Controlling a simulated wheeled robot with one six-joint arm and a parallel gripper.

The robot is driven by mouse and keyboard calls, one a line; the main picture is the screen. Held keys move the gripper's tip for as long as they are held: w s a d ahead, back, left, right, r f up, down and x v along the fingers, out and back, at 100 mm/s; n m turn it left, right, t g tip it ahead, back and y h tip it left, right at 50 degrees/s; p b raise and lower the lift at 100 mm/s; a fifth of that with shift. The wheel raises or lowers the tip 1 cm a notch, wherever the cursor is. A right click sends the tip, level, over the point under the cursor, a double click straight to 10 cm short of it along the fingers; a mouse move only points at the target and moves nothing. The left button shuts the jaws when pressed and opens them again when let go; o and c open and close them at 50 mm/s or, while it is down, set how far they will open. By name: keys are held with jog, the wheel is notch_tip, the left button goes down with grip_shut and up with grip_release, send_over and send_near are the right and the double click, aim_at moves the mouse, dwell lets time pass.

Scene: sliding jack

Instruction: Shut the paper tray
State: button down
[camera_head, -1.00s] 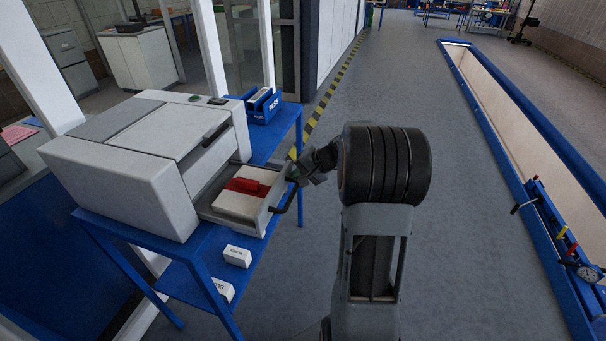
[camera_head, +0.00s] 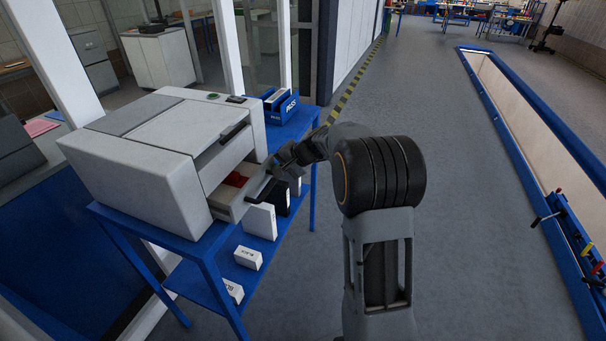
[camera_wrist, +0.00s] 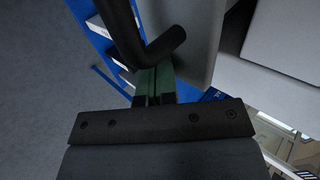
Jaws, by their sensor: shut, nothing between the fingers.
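The paper tray (camera_head: 228,208) is part-way out of the white printer (camera_head: 140,160), with a small gap of tray still showing. A red item (camera_head: 235,179) lies inside it. A dark bar handle (camera_head: 266,188) is on the tray's front. My gripper (camera_head: 275,166) is at the tray's front beside the handle. In the wrist view my gripper (camera_wrist: 154,88) is shut and empty, its green-tipped fingers against or very near the grey tray front (camera_wrist: 185,45), next to the dark curved handle (camera_wrist: 125,30). Exact contact is hard to tell.
The printer stands on a blue table (camera_head: 205,245). A blue PASS bin (camera_head: 282,104) sits behind it. White boxes (camera_head: 248,257) and binders (camera_head: 262,220) are on the lower shelf. A blue-edged pit (camera_head: 530,150) is at right. The floor between is clear.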

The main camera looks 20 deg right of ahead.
aim_at(262, 164)
jog(key=w+a, duration=0.4)
jog(key=shift+a+r, duration=0.1)
jog(key=shift+a, duration=0.05)
dwell(0.4)
